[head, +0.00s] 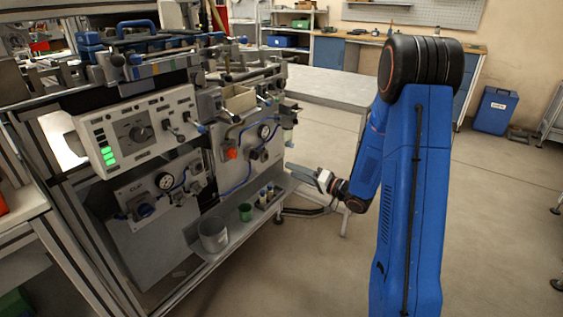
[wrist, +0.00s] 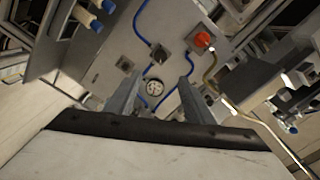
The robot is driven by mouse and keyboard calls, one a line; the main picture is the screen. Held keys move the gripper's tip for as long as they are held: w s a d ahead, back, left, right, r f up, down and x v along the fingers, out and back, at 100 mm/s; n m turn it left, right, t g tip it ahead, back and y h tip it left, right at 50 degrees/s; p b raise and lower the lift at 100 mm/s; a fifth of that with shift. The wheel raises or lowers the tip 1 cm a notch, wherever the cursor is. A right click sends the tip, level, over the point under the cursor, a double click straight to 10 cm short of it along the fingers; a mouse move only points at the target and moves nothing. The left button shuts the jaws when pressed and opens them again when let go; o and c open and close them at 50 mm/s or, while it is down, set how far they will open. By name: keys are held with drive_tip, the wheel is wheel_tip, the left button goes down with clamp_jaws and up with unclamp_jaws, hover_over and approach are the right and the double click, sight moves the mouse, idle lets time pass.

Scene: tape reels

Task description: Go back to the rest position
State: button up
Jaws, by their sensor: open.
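My gripper (head: 308,174) is at the end of my blue arm, in the middle of the head view. It points left toward the machine (head: 228,158), close to the right end of its front. In the wrist view the two fingers of my gripper (wrist: 158,92) stand apart with nothing held between them. The machine's grey panel fills the view beyond them, with an orange-red knob (wrist: 203,40), a round gauge (wrist: 154,87) and blue hoses. I cannot tell the exact gap between the fingertips and the machine. No tape reel can be made out clearly.
A grey table (head: 325,88) stands behind my gripper. A blue bin (head: 495,110) is at the back right. The floor right of my arm is clear.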

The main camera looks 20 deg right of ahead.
drive_tip(key=s+d+r+n+g+h, duration=0.1)
drive_tip(key=s+d+r+g+h, duration=0.25)
drive_tip(key=s+r+h, duration=0.8)
drive_tip(key=s+a+n+g, duration=0.1)
drive_tip(key=s+a+g, duration=0.2)
drive_tip(key=s, duration=1.2)
drive_tip(key=s+a+n+g, duration=0.2)
drive_tip(key=s+a+g, duration=0.1)
drive_tip(key=s, duration=1.1)
drive_tip(key=shift+s+a+f+y, duration=0.4)
drive_tip(key=shift+a+y, duration=0.05)
drive_tip(key=shift+a, duration=0.4)
drive_tip(key=shift+o, duration=0.4)
